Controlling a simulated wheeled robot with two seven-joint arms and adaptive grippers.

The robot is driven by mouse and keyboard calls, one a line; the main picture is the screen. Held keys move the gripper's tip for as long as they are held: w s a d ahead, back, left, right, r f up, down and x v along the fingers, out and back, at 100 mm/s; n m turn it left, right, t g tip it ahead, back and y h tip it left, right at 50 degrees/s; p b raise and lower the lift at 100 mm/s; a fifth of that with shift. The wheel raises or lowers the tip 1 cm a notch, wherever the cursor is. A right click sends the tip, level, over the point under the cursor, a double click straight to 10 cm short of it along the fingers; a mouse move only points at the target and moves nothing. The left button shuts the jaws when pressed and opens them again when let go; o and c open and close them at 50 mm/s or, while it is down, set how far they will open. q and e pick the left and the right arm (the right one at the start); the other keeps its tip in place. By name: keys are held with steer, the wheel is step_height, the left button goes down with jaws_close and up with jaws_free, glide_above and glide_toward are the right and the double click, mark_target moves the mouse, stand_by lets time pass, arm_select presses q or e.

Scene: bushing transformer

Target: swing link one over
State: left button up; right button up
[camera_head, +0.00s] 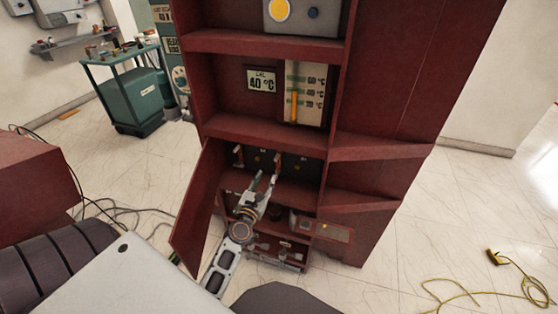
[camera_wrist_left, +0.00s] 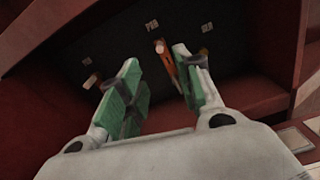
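The red cabinet (camera_head: 270,131) has an open lower compartment with a dark back panel (camera_wrist_left: 125,50) carrying small labels. In the left wrist view, a copper-coloured link with a pale round end (camera_wrist_left: 161,48) slants down beside the right finger. Another link, a short one (camera_wrist_left: 92,81), sits further left, near the left finger. Which of them is link one I cannot tell. My left gripper (camera_head: 263,181) reaches into the compartment. In the wrist view its green-padded fingers (camera_wrist_left: 156,90) are apart with nothing clearly held. The right finger hides part of the copper link. My right gripper is not in view.
The compartment's door (camera_head: 199,205) hangs open on the left. A lower shelf (camera_head: 275,255) with small parts is under my gripper. A green cart (camera_head: 130,95) stands back left; a yellow cable (camera_head: 495,295) lies on the floor at right.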

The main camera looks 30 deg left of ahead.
arm_select(q)
steer(key=p, duration=0.1)
glide_toward(275, 160)
steer(key=shift+w, duration=1.6)
steer(key=shift+w+a, duration=0.55)
steer(key=shift+w, duration=0.1)
steer(key=shift+x, duration=0.95)
steer(key=shift+w+a, duration=0.15)
steer(key=shift+w, duration=0.55)
steer(key=shift+x, duration=1.7)
steer(key=shift+w+f, duration=0.1)
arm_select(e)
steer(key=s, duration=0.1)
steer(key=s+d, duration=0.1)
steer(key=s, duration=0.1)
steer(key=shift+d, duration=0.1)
